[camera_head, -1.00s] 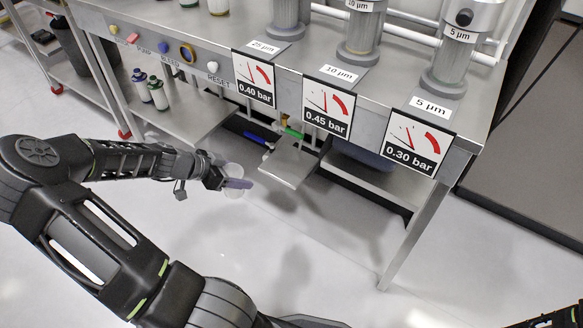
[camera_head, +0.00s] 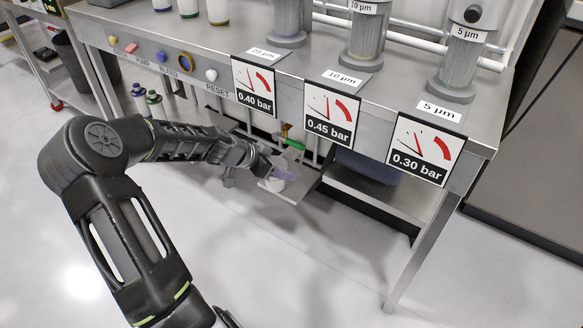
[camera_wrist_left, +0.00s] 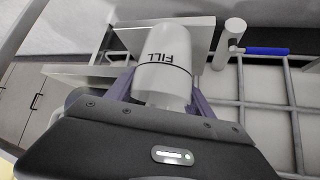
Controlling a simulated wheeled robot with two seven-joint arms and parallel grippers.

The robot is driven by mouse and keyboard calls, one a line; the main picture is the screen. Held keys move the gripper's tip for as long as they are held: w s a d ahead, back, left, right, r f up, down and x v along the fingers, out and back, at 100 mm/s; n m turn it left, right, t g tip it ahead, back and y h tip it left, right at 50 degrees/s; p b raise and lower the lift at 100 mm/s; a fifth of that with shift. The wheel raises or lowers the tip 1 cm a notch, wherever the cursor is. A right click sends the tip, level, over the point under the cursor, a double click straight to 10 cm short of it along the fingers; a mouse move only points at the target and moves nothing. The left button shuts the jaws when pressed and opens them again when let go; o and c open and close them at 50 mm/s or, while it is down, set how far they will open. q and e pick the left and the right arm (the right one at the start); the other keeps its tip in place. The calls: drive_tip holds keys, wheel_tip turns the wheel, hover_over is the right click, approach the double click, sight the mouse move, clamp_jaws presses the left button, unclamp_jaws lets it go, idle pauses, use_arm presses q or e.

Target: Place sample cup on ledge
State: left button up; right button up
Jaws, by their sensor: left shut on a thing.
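The sample cup (camera_head: 273,185) is white and translucent. In the left wrist view the cup (camera_wrist_left: 165,70) shows a dark line and the word FILL. My left gripper (camera_head: 282,174) is shut on the cup, with a purple finger on each side of it. The ledge (camera_head: 299,186) is a small grey metal plate sticking out from the bench's front below the gauges. In the head view the cup overlaps the ledge's left part. The ledge (camera_wrist_left: 205,34) also shows behind the cup in the left wrist view. I cannot tell whether they touch. My right gripper is not in view.
The steel bench (camera_head: 400,103) carries filter housings and three gauge cards, with buttons along its front. A green-handled valve (camera_head: 294,143) sits just above the ledge. In the left wrist view a blue-handled valve (camera_wrist_left: 266,51) is right of the cup. The floor in front is clear.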

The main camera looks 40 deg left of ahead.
use_arm(q)
drive_tip(key=shift+w, duration=0.15)
drive_tip(key=w, duration=0.1)
drive_tip(key=w+d+b, duration=0.1)
drive_tip(key=w, duration=0.1)
drive_tip(key=shift+w+d+f, duration=0.15)
drive_tip(key=shift+w+d, duration=0.2)
drive_tip(key=shift+s+a+f+b, duration=0.1)
drive_tip(key=shift+s+a+b, duration=0.05)
drive_tip(key=shift+b, duration=0.3)
drive_tip(key=shift+f, duration=0.15)
drive_tip(key=o, duration=1.4)
